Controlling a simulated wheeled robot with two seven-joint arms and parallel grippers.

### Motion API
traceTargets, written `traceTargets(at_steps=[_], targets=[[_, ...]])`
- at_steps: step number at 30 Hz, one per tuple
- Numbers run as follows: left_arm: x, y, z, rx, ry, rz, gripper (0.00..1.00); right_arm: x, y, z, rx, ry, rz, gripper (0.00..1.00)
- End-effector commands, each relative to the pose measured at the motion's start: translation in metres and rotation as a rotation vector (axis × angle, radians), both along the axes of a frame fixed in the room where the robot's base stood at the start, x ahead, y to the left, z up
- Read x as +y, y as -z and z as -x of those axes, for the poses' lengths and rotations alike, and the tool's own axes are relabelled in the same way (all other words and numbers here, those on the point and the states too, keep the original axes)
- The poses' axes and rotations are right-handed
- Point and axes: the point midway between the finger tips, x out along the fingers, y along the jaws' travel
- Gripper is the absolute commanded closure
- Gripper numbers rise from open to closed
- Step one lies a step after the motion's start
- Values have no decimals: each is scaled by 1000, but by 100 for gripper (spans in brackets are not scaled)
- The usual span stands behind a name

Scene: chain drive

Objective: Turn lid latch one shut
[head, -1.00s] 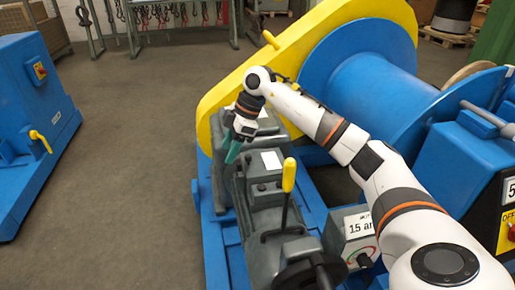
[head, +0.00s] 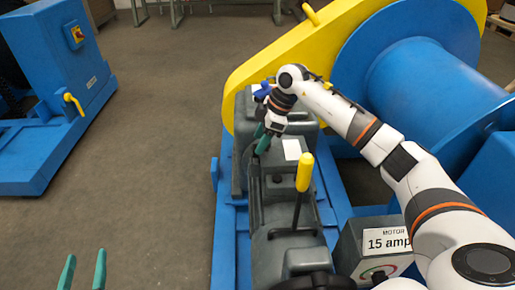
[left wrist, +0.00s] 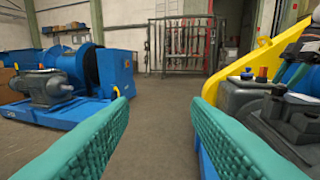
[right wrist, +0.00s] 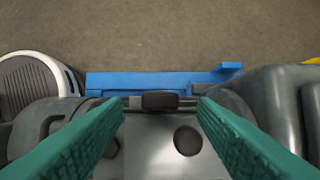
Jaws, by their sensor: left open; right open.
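My right gripper (head: 264,141) points down over the grey gear housing (head: 263,190), beside the yellow chain guard (head: 270,60). In the right wrist view its green fingers (right wrist: 160,108) are apart, with a small black block (right wrist: 160,100) on the housing showing between them. I cannot tell whether this block is a lid latch, or whether the fingers touch anything. A yellow handle (head: 310,14) stands on the guard's upper edge. My left gripper (head: 86,258) is open and empty over the floor at the bottom left. No latch is clearly labelled.
A yellow-knobbed lever (head: 304,172) stands up from the housing near my right gripper. A motor box (head: 355,245) reading "15 amp" is in front, and a blue drum (head: 425,90) behind. A blue machine (head: 60,50) stands at left. The floor (head: 160,150) between is clear.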

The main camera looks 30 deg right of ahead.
Motion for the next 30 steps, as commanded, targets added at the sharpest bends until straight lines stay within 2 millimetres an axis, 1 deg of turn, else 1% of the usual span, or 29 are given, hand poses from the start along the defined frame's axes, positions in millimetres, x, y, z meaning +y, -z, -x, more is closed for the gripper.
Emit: traceTargets(at_steps=[1,6,10,18,19,20,24,27,30], targets=[[-1,-5,-1,-45,3,12,56,3,9,-1,1,-1,-2,47],[-4,-23,-1,-152,9,39,56,8,22,-4,1,0,0,47],[-5,-30,-1,-191,12,50,56,10,26,-5,0,0,-1,47],[-5,-31,0,-198,12,51,56,10,27,-5,0,0,-1,47],[-5,-31,0,-198,12,51,56,10,27,-5,0,0,-1,49],[-5,-31,0,-198,12,51,56,10,27,-5,0,0,-1,54],[-5,-31,0,-197,12,51,56,10,27,-5,0,0,-1,77],[-5,-31,0,-197,12,51,56,10,27,-5,0,0,-1,92],[-5,-31,-1,-197,12,51,56,10,26,-5,-1,-1,-1,92]])
